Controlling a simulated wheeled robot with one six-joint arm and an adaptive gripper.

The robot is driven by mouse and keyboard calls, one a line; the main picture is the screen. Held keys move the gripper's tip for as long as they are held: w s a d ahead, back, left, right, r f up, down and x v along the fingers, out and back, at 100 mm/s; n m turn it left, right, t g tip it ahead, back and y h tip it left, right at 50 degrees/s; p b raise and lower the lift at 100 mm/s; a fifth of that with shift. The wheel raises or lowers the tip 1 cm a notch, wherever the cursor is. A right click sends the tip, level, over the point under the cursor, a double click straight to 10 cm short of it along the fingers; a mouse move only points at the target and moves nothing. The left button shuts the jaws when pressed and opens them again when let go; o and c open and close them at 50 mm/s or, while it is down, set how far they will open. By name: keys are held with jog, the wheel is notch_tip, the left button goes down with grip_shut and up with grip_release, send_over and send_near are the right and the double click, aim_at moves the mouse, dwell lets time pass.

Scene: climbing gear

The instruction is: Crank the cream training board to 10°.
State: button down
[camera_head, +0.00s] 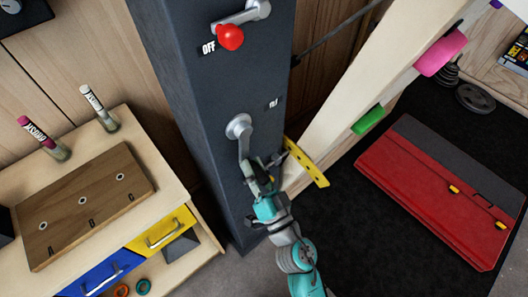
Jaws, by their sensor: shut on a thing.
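The cream training board (372,82) leans at the right of a dark grey column (190,90), with a pink hold (441,53) and a green hold (369,120) on its face. A metal crank (239,128) sits low on the column's front, its arm hanging down. My gripper (258,172) is shut at the crank's lower end; the grip itself is mostly hidden by the fingers. A yellow marked plate (308,164) stands beside the board's foot, right of my gripper. Its marks are too small to read.
A lever with a red knob (230,37) is above the crank, beside an "OFF" label. At left, a wooden cabinet bears a brown board (85,203) and two marked bottles. A red folded mat (440,190) lies on the black flooring at right. Weight plates (476,98) lie behind.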

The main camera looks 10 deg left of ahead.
jog(key=shift+s+a+r+m+h, duration=0.1)
jog(key=shift+s+a+m+h, duration=0.2)
jog(key=shift+m, duration=0.35)
jog(key=shift+s+a+m+h, duration=0.15)
jog(key=shift+s+m+h, duration=0.15)
jog(key=shift+m, duration=0.35)
jog(key=shift+a+m, duration=0.1)
jog(key=shift+m, duration=0.2)
jog(key=s+a+r+m+h, duration=0.3)
jog(key=s+r+m, duration=0.1)
jog(key=r+m, duration=0.1)
jog(key=shift+s+a+m, duration=0.35)
jog(key=shift+s+m, duration=0.05)
jog(key=shift+m, duration=0.5)
jog(key=c, duration=0.9)
grip_release()
jog(key=shift+s, duration=0.1)
